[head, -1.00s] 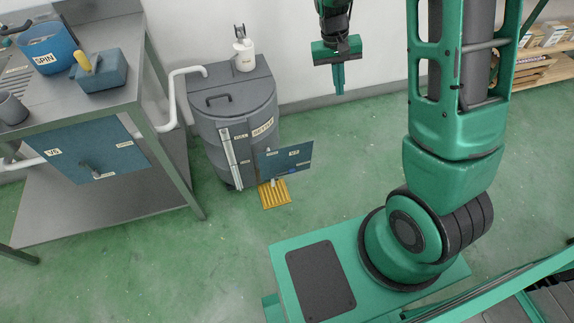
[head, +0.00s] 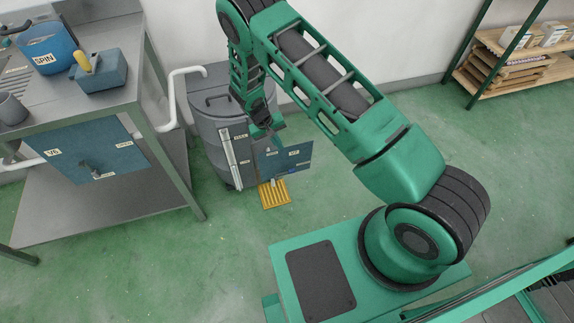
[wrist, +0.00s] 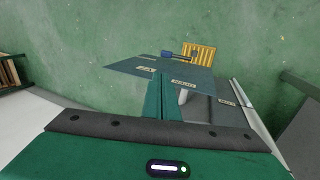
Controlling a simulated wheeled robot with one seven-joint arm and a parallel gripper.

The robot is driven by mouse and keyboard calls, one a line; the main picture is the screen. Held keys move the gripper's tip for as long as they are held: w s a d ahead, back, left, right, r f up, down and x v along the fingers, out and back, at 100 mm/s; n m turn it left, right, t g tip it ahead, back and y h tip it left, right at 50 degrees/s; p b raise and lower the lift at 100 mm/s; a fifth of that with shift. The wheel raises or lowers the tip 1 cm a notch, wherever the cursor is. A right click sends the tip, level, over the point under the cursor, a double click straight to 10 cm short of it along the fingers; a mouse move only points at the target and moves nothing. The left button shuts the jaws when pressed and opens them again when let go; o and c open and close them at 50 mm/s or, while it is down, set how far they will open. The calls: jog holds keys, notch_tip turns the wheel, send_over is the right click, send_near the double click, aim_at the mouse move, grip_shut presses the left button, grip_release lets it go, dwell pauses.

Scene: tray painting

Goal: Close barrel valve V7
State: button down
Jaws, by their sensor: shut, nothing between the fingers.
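The blue valve panel (head: 296,158) is mounted low on the front of the grey barrel (head: 210,125). Its small labels are hard to read in the head view. My gripper (head: 277,138) is at the top of the panel in the head view. In the wrist view its green fingers (wrist: 162,98) are together and empty, overlapping the panel's near edge; I cannot tell whether they touch it.
A yellow floor grate (head: 274,194) lies below the panel. A pale level strip (head: 230,158) runs down the barrel's front. A steel bench (head: 150,100) with another blue valve panel (head: 85,150) stands left. The green floor in front is open.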

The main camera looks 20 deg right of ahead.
notch_tip(320, 180, down, 2)
send_over(287, 172)
notch_tip(287, 172, down, 14)
jog(key=shift+w+d+r, duration=0.1)
jog(key=shift+w+r, duration=0.05)
dwell(0.3)
dwell(0.4)
